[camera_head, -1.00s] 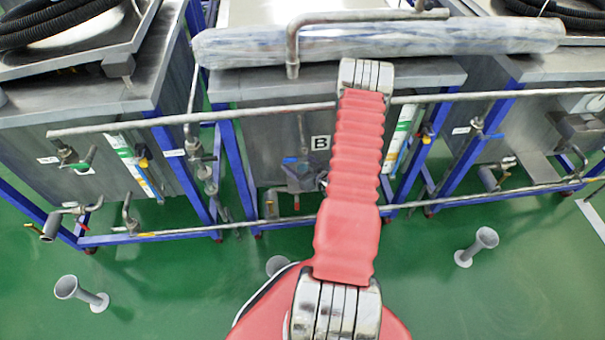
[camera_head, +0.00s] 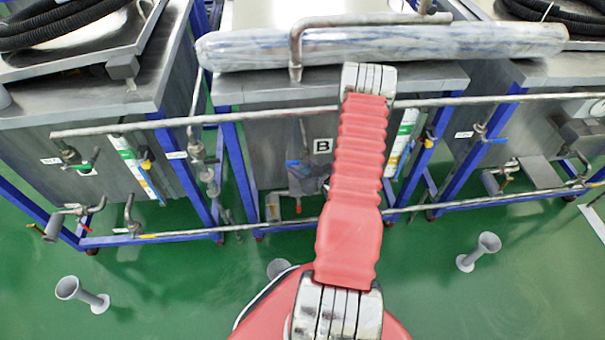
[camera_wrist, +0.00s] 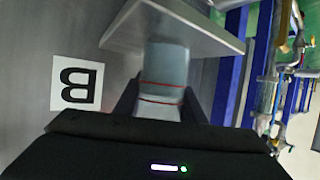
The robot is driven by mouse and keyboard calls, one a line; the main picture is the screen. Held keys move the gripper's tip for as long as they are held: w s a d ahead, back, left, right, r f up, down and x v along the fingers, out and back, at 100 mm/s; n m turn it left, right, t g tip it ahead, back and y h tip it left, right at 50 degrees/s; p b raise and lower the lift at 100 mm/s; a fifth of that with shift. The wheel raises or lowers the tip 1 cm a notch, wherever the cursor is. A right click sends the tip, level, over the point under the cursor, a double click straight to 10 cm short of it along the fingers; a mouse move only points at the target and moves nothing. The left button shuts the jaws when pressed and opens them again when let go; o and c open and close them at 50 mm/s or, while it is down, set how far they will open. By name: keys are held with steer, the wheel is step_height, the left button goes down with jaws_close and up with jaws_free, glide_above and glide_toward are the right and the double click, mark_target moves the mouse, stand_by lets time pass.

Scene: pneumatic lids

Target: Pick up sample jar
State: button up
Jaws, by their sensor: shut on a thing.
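The sample jar (camera_wrist: 166,70) is a pale, translucent grey-blue cylinder with thin red lines around it, in the middle of the wrist view. My gripper (camera_wrist: 160,98) has its two dark fingers on either side of the jar and is shut on it. The jar's far end is at a flat grey plate (camera_wrist: 205,28); I cannot tell whether they touch. In the head view, my red arm hides most of the gripper area, and I cannot clearly make out the jar there.
A grey tank wall with a "B" label (camera_head: 322,146) is close beside the gripper; the label also shows in the wrist view (camera_wrist: 77,83). A metal pipe rail (camera_head: 270,116) runs across the tanks. Blue frame legs (camera_head: 239,170) and valves stand nearby. Green floor lies in front.

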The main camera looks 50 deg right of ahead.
steer(key=shift+r, duration=0.2)
steer(key=shift+r, duration=1.7)
steer(key=s+a, duration=0.3)
steer(key=s, duration=1.4)
steer(key=shift+s, duration=0.35)
steer(key=shift+s+a+f, duration=0.1)
steer(key=shift+s+f, duration=0.05)
